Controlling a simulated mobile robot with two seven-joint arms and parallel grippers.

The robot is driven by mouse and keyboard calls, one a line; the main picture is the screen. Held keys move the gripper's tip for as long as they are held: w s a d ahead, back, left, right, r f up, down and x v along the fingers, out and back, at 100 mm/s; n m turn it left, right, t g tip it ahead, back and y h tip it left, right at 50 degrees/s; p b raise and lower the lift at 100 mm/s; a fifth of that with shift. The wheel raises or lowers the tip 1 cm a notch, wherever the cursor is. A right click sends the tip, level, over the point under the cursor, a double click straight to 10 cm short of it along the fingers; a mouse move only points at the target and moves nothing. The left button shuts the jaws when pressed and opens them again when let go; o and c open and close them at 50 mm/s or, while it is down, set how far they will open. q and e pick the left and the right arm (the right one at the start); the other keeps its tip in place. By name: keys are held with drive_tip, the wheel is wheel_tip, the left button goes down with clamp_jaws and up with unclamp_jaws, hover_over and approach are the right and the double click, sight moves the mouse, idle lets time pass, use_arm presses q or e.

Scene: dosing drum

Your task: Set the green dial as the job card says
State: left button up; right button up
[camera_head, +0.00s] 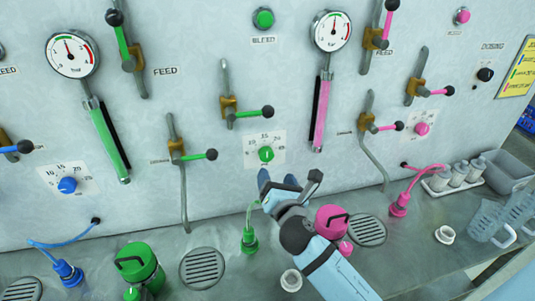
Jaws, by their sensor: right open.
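The green dial (266,154) sits on a white scale plate (250,152) on the grey wall panel, left of the picture's middle right. Its exact pointer setting is too small to read. The yellow job card (518,69) hangs at the right edge of the panel, with green, blue and pink marks; its writing is too small to read and its right side is cut off. My right gripper (290,179) is open and empty, just below and right of the green dial, apart from it. My left gripper is not in view.
A blue dial (68,185) and a pink dial (422,129) flank the green one. A green-handled lever (200,155) and a pink-handled lever (385,127) stick out nearby. A green drum (140,267), a pink drum (330,220) and drain grates stand on the counter below.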

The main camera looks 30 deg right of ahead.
sight(268, 156)
drive_tip(key=p+x, duration=0.1)
drive_tip(key=x, duration=0.8)
drive_tip(key=shift+w+f, duration=0.1)
drive_tip(key=c, duration=0.9)
